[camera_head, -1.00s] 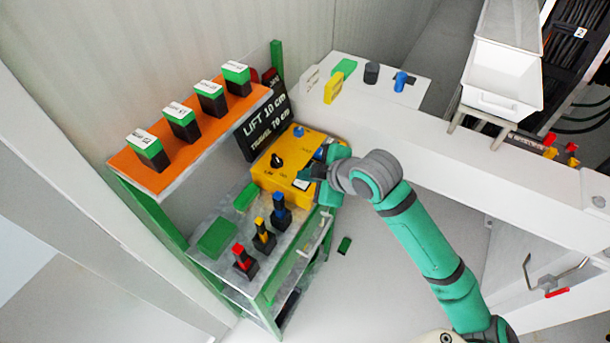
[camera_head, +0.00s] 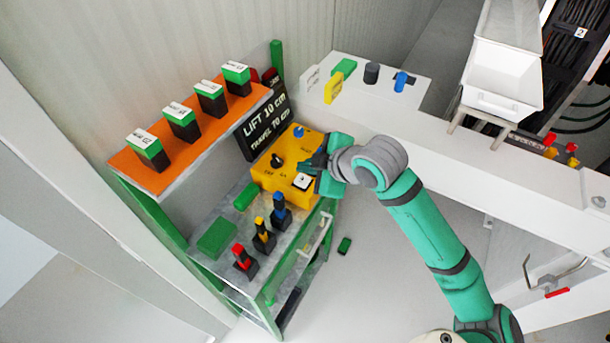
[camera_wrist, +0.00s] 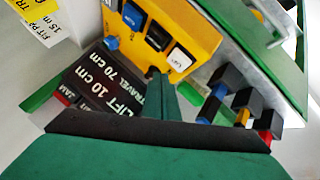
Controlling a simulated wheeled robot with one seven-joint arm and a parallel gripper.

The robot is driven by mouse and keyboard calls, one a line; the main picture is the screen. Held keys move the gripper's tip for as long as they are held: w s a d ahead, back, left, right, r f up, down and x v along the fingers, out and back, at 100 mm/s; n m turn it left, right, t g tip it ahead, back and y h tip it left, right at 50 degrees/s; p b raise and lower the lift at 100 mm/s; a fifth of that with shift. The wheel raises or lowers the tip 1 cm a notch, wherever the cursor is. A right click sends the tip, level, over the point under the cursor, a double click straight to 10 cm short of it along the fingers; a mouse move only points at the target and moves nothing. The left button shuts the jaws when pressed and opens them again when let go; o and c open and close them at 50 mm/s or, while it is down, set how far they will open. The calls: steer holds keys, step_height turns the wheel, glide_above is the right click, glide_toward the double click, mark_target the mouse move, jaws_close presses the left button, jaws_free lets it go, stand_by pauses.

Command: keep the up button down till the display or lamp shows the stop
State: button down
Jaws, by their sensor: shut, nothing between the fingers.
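The yellow control box (camera_head: 268,178) stands on the rack's grey shelf, with a black knob (camera_head: 277,160), a blue knob (camera_head: 298,131) and a white square (camera_head: 303,181) on top.
A black sign (camera_head: 262,125) reading LIFT 10 cm, TRAVEL 70 cm stands behind the box. Red, yellow and blue-topped levers (camera_head: 262,236) stand in front. An orange shelf (camera_head: 190,160) with several green-topped blocks is at left. A white beam (camera_head: 440,150) runs behind my arm.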

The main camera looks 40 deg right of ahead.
mark_target(305, 182)
steer(key=shift+r, duration=1.75)
steer(key=shift+w, duration=0.15)
